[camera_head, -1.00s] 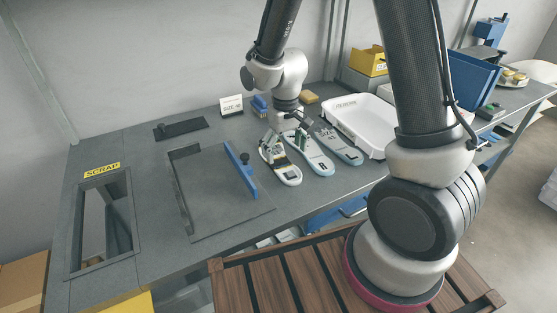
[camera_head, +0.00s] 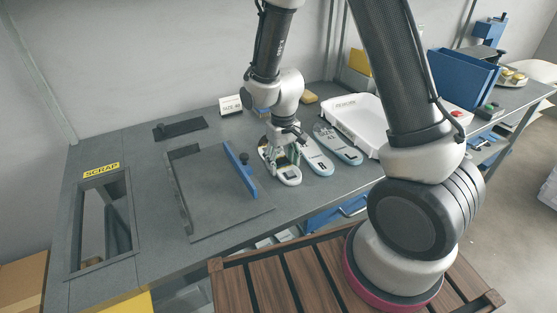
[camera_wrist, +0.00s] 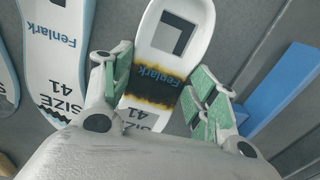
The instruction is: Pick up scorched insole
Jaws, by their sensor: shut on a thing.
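The scorched insole (camera_head: 289,177) is the leftmost in a row of white insoles on the grey bench. In the wrist view the insole (camera_wrist: 176,35) shows a black square mark, "Fenlark", "SIZE 41" and a yellow-brown to black burnt band across it. My gripper (camera_head: 281,157) is low over it; in the wrist view its green-padded fingers (camera_wrist: 158,88) stand at both long edges, shut on it. The insole appears still at bench level. My gripper hides part of it in the head view.
Two other insoles (camera_head: 316,157) (camera_head: 340,145) lie close to the right. A white tray (camera_head: 366,125) is behind them. To the left are a recessed panel with a blue bar (camera_head: 240,169) and the SCRAP opening (camera_head: 105,220). A size card (camera_head: 231,105) stands at the back.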

